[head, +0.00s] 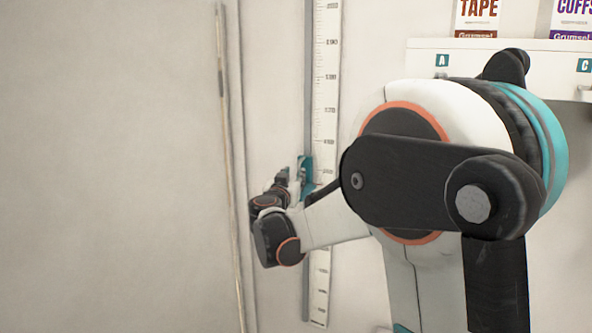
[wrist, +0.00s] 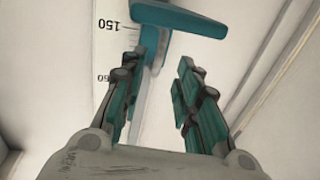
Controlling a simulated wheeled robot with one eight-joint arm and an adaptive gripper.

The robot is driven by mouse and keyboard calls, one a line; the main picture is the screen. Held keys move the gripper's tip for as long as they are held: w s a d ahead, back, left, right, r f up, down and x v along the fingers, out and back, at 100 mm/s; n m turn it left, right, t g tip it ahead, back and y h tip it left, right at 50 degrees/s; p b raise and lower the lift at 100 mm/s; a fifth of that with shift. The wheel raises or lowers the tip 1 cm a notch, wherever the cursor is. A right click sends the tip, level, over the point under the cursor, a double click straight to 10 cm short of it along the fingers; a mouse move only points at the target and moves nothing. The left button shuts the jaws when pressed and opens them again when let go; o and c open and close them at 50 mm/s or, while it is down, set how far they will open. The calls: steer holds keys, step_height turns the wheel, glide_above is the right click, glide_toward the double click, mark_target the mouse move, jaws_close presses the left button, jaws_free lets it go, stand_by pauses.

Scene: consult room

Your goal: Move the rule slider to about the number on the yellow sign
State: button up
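The white rule (head: 325,110) stands upright on the wall, with black marks and numbers. Its teal slider (head: 307,165) is partly hidden behind my gripper in the head view. In the wrist view the slider (wrist: 180,18) shows as a teal bar at the top, with a teal part running down from it beside the mark 150 on the rule (wrist: 110,45). My gripper (wrist: 162,62) is open, its two fingers apart and just below the bar. The left fingertip overlaps the slider's lower part; I cannot tell whether they touch. The yellow sign is not in view.
A white shelf (head: 500,58) with a tape box (head: 478,15) and a cuffs box (head: 572,18) is at the upper right. A thin vertical rod (head: 228,150) runs left of the rule. My arm covers the wall right of the rule.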

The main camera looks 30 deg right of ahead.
mark_target(298, 171)
steer(key=x, duration=0.6)
steer(key=shift+w+d+p, duration=0.25)
steer(key=shift+d+p, duration=0.05)
jaws_close()
